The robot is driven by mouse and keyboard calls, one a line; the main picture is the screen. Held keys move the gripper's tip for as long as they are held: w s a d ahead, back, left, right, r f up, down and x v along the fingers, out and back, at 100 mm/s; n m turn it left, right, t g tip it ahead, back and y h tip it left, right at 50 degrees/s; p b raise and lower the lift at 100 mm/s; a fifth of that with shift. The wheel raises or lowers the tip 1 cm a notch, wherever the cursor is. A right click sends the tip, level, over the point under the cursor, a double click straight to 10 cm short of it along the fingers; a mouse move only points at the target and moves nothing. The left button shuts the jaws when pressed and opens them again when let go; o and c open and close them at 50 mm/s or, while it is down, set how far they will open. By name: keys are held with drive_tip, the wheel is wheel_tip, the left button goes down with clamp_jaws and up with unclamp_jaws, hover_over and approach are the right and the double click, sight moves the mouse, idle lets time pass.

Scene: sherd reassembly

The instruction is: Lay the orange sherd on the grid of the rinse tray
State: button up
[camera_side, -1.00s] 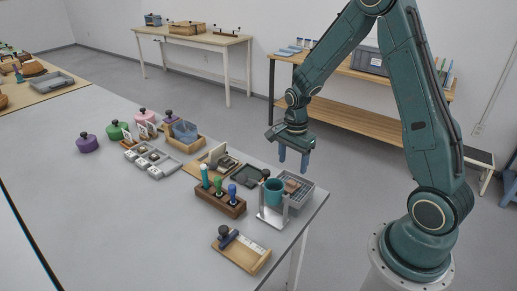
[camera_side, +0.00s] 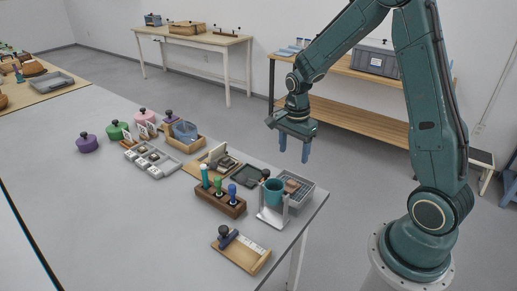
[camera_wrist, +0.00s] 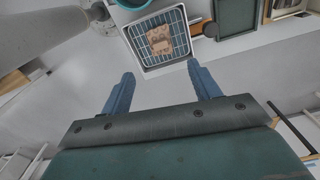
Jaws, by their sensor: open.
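The orange sherd (camera_wrist: 160,40) lies on the wire grid of the rinse tray (camera_wrist: 148,62) in the wrist view; it looks tan-orange with a patterned face. In the side view the sherd (camera_side: 291,186) shows small, partly behind the teal cup, on the grey tray (camera_side: 309,186) at the table corner. My gripper (camera_side: 295,151) is open and empty, in the air above and behind the tray. In the wrist view its two blue fingers (camera_wrist: 160,74) are spread apart, with nothing between them, clear of the sherd.
A teal cup (camera_side: 273,193) on a metal stand is beside the tray. A dark flat tray (camera_side: 250,175) and a wooden rack (camera_side: 219,202) with coloured-handled tools are to the left. The table edge is close by the tray.

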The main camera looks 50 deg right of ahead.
drive_tip(key=shift+r, duration=0.1)
drive_tip(key=s+a+r+n+t, duration=0.2)
drive_tip(key=s+a+r+n, duration=0.4)
drive_tip(key=s+r+n, duration=0.3)
drive_tip(key=s+a+r+n+t, duration=0.3)
drive_tip(key=s+a+r+n, duration=0.3)
drive_tip(key=s+r+n, duration=0.3)
drive_tip(key=shift+s+a+r+n+t, duration=0.3)
drive_tip(key=shift+s+a+r+n, duration=0.1)
drive_tip(key=shift+r+n, duration=0.15)
